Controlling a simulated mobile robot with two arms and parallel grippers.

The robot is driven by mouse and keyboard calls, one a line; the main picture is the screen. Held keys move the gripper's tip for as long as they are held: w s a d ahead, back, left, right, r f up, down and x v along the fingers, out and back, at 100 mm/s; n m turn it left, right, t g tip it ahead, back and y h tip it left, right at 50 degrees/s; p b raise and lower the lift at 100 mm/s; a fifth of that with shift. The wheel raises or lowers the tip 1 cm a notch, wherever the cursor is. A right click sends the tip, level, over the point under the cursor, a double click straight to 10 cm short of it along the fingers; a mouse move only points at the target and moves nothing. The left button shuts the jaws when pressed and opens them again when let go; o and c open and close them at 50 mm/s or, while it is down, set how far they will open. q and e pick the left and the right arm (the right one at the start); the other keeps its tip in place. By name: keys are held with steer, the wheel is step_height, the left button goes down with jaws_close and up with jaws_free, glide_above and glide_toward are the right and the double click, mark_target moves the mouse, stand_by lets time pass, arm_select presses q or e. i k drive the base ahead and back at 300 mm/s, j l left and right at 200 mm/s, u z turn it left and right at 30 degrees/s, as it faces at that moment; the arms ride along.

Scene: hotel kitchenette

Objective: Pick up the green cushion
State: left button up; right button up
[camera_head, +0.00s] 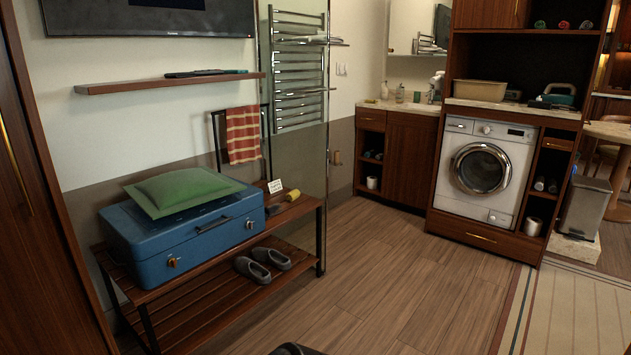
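The green cushion (183,190) lies on top of a blue suitcase (190,247), at the left of the head view. The suitcase is closed and sits on a slatted wooden bench (210,315) against the wall. Neither of my grippers is in view.
A yellow item (292,195) and a small white card (275,186) lie on the bench's right end. Grey slippers (262,266) sit on its lower shelf. A glass panel (300,110) stands behind. The wooden floor (385,285) is clear, towards a washing machine (483,170).

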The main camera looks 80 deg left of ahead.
mark_target(162, 195)
steer(key=u, duration=2.1)
steer(key=l+u, duration=0.2)
steer(key=u, duration=0.2)
steer(key=l+u, duration=0.2)
steer(key=u, duration=0.2)
steer(key=l+u, duration=0.2)
steer(key=u, duration=0.25)
steer(key=l+u, duration=0.2)
steer(key=u, duration=0.2)
